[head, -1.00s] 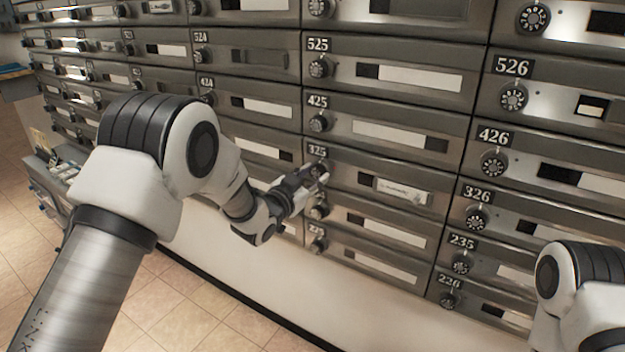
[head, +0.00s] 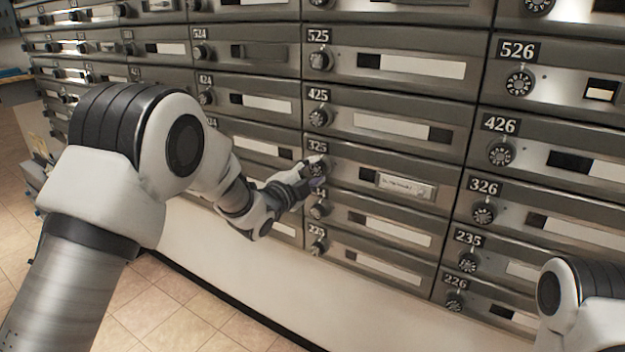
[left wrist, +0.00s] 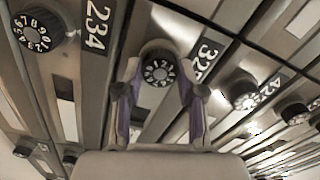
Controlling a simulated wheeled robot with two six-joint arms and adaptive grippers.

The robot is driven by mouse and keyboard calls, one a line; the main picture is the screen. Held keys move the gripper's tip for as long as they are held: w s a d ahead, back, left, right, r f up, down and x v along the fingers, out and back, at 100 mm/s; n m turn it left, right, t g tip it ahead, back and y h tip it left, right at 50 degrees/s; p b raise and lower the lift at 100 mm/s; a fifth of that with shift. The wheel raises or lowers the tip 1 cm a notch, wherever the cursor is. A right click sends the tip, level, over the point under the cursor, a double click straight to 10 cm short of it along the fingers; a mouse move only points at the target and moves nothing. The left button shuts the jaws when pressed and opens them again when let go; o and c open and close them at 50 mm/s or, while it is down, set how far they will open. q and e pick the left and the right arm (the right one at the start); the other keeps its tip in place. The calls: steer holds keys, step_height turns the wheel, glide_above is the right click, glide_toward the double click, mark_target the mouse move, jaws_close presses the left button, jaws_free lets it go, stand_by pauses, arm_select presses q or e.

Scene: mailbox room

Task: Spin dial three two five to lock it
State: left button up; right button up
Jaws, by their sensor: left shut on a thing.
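The round black dial of box 325 (head: 318,167) sits on the left end of a grey mailbox door, just below its 325 label. A ring of white numbers shows on its face in the left wrist view (left wrist: 159,69). My left gripper (head: 312,178) is at this dial, with one finger on each side of it (left wrist: 158,88). It is shut on the dial. The exact number under the dial's mark is too small to read. My right arm shows at the lower right, but its gripper is outside the picture.
Rows of similar mailboxes surround it. The 425 dial (head: 319,117) is just above, and another dial (head: 319,209) is close below. The 234 dial (left wrist: 38,31) lies left in the wrist view. Open tiled floor (head: 170,310) lies at the lower left.

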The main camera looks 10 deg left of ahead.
arm_select(q)
steer(key=m+b, duration=0.2)
steer(key=m, duration=0.1)
steer(key=shift+f+m, duration=0.2)
steer(key=shift+m, duration=0.1)
steer(key=m+b, duration=0.3)
steer(key=shift+f+m, duration=0.1)
steer(key=shift+m, duration=0.2)
steer(key=m+b, duration=0.8)
steer(key=b, duration=0.2)
steer(key=shift+m, duration=0.4)
steer(key=shift+m+b, duration=0.8)
steer(key=shift+b, duration=0.1)
steer(key=shift+r, duration=0.2)
steer(key=o, duration=1.1)
steer(key=shift+o, duration=0.2)
